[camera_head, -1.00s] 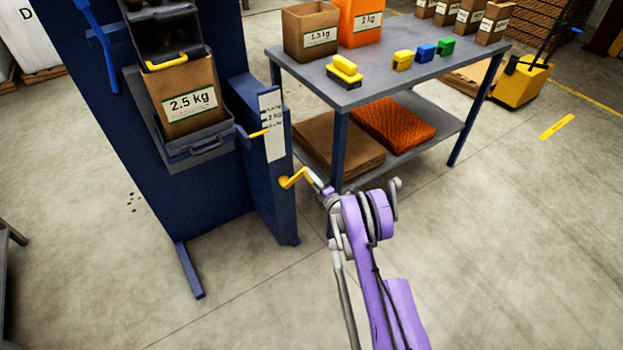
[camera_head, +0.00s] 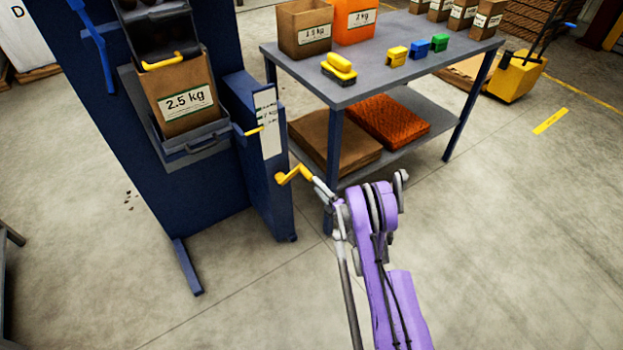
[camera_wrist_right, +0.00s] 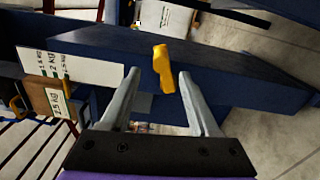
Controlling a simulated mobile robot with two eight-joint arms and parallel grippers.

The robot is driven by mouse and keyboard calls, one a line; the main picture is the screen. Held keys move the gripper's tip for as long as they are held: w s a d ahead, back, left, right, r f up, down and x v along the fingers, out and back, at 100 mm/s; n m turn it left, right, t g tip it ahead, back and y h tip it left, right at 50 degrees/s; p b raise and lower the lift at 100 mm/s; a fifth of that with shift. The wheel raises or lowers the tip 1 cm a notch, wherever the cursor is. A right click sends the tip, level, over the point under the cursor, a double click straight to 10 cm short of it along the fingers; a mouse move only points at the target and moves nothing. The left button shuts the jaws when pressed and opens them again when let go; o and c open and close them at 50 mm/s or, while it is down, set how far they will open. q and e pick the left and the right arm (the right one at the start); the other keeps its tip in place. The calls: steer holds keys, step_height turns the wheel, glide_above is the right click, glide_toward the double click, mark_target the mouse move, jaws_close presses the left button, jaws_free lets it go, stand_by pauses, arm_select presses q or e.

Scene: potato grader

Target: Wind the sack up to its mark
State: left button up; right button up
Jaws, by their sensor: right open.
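A brown sack labelled 2.5 kg (camera_head: 185,100) stands in the grey cradle (camera_head: 190,150) on the front of the blue grader (camera_head: 205,190). A white scale plate (camera_head: 268,125) with weight marks is on the grader's side post, with a yellow pointer (camera_head: 254,131) at its edge. A yellow crank (camera_head: 293,175) sticks out below the plate. My right gripper (camera_head: 318,187) is at the crank's outer end. In the right wrist view the gripper (camera_wrist_right: 160,85) is open, with the yellow crank handle (camera_wrist_right: 163,68) between its fingers, not clamped. My left gripper is out of view.
A grey table (camera_head: 400,60) stands right of the grader, holding sacks, an orange sack (camera_head: 355,20) and small coloured blocks. Its lower shelf holds a brown stack (camera_head: 330,145) and an orange stack (camera_head: 388,120).

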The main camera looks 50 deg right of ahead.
steer(key=shift+b+v, duration=0.35)
steer(key=shift+v, duration=1.15)
steer(key=shift+w+r, duration=0.1)
